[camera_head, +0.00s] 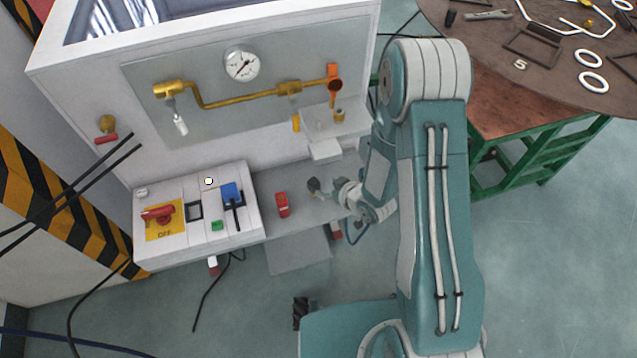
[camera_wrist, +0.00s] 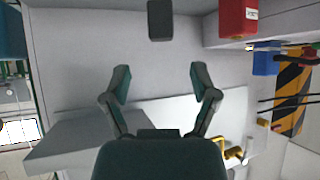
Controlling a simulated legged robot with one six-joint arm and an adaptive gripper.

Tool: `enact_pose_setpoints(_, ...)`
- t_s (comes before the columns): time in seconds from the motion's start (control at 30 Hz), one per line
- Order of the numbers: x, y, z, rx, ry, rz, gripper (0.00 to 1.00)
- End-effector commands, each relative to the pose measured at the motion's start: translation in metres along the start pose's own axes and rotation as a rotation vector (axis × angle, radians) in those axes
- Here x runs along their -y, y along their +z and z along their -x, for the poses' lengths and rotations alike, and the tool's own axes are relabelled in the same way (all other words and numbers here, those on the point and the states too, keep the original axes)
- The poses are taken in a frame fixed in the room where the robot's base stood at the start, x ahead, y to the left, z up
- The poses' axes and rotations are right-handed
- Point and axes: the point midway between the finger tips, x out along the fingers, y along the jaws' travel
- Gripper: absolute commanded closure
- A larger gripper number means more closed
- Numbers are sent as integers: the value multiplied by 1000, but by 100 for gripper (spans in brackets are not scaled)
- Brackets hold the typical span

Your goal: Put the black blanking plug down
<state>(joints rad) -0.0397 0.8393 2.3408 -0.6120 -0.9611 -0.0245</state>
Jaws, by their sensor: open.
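A dark block, which looks like the black blanking plug (camera_wrist: 160,20), is at the top middle of the wrist view against the pale grey shelf (camera_wrist: 75,45). It lies beyond my fingertips and apart from them. My gripper (camera_wrist: 160,78) is open, with nothing between its fingers. In the head view my gripper (camera_head: 338,190) is low over the grey shelf (camera_head: 275,182) below the panel. A small dark thing (camera_head: 314,186) just left of its fingers seems to be the same plug. Its contact with the shelf is hard to make out.
A red block (camera_head: 283,205) sits on the shelf left of my gripper; it also shows in the wrist view (camera_wrist: 238,18). A switch box (camera_head: 205,225) stands further left. Brass piping (camera_head: 245,97) runs above. A cluttered round table (camera_head: 480,60) is at right.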

Motion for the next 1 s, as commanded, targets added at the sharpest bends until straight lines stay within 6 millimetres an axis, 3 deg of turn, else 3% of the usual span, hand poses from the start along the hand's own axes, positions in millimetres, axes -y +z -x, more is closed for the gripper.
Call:
enact_pose_setpoints(0.2,-1,-1,35,-1,2,1,24)
enact_pose_setpoints(0.53,-3,-5,46,6,12,7,24)
enact_pose_setpoints(0.77,-39,-47,78,96,155,30,24)
enact_pose_setpoints(1.0,-67,-93,138,205,324,-16,24)
